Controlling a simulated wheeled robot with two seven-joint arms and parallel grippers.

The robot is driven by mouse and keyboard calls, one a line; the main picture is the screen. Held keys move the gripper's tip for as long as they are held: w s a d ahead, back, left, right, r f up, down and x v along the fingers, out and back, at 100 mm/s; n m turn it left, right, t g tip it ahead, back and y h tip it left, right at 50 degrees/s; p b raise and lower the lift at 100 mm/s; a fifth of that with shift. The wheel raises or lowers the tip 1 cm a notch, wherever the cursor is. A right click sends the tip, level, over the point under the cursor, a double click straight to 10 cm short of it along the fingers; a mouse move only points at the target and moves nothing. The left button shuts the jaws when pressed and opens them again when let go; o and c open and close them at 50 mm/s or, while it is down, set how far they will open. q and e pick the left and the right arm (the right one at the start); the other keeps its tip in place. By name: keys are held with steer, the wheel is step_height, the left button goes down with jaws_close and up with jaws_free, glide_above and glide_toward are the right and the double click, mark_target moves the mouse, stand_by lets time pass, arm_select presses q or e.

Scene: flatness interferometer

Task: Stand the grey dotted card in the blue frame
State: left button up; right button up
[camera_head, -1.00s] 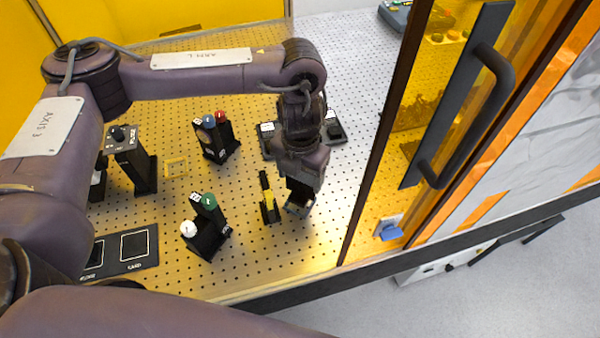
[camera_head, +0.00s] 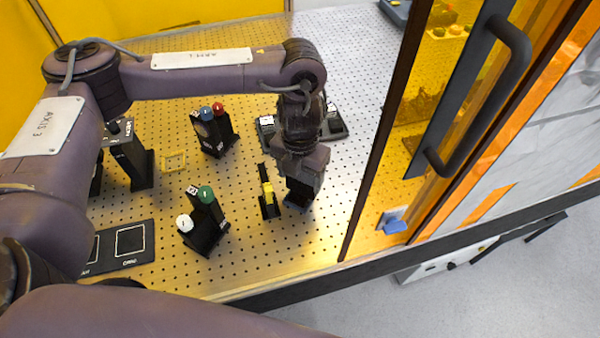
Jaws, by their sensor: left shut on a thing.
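My left gripper (camera_head: 299,197) points down over the perforated bench, just right of a narrow black holder (camera_head: 269,206) with a yellow part. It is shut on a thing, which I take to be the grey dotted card. The dark fingers hide nearly all of it, and its dots cannot be made out. A black stand with a blue knob (camera_head: 206,114) and a red knob is further back on the left. I cannot tell for sure which piece is the blue frame. My right gripper is not in view.
A black stand with white and green knobs (camera_head: 205,236) stands nearer. A black mat (camera_head: 107,262) with empty white outlines lies at front left. A small yellow frame (camera_head: 174,162) lies on the bench. The amber door with its dark handle (camera_head: 480,100) bounds the right side.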

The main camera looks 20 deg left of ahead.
arm_select(q)
steer(key=shift+f, duration=0.3)
steer(key=o, duration=1.1)
steer(key=shift+o, duration=0.2)
steer(key=shift+r+p, duration=3.35)
steer(key=shift+r, duration=0.15)
